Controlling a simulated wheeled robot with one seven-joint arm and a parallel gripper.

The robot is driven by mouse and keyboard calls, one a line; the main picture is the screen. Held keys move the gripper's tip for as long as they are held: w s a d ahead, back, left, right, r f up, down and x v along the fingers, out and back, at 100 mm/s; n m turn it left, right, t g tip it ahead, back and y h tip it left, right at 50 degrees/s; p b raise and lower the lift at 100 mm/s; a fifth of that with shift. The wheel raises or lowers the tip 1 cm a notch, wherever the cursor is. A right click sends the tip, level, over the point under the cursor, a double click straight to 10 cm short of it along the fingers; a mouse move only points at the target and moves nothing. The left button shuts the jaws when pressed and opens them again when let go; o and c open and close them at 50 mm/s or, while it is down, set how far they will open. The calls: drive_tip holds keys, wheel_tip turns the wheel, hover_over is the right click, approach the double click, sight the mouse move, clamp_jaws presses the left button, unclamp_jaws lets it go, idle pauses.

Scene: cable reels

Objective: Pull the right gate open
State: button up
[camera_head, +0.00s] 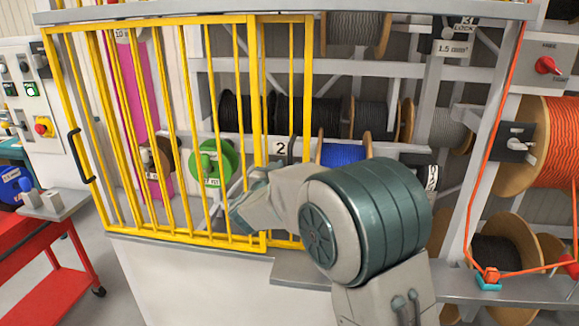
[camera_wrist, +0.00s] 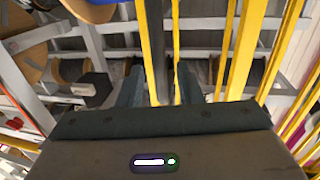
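The right gate (camera_head: 308,120) is a yellow barred frame. Its right post and a few bars show right of the left gate (camera_head: 150,237), and the rest overlaps behind that gate. A dark upright handle (camera_head: 291,150) stands near the right gate's right post. In the wrist view the handle (camera_wrist: 159,50) lies between the two fingers of my gripper (camera_wrist: 159,88), with yellow bars close on both sides. The fingers look apart, with some gap beside the handle. In the head view my arm hides the fingertips.
The left gate carries a black handle (camera_head: 80,155) at its left edge. Reels, including a blue one (camera_head: 343,155) and a green one (camera_head: 213,160), sit on racks behind. Right of the gates the rack front is unbarred. A red cart (camera_head: 50,285) stands at lower left.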

drive_tip(key=b+v, duration=0.1)
drive_tip(key=v, duration=1)
drive_tip(key=shift+d, duration=0.1)
drive_tip(key=s+d+f+n+g+y, duration=0.1)
drive_tip(key=s+d+f+g+y, duration=0.1)
drive_tip(key=s+d+f+g, duration=0.2)
drive_tip(key=s+d+f+n+g+y, duration=0.1)
drive_tip(key=s+d+f+g, duration=0.3)
drive_tip(key=s+d, duration=0.5)
drive_tip(key=s+d+f+n+g+y, duration=0.1)
drive_tip(key=s+d+f+g+y, duration=0.2)
drive_tip(key=s, duration=1.1)
drive_tip(key=d+f+g, duration=0.1)
drive_tip(key=d+g, duration=0.2)
drive_tip(key=d, duration=0.1)
drive_tip(key=shift+s+d+n, duration=0.3)
drive_tip(key=shift+s+n, duration=0.1)
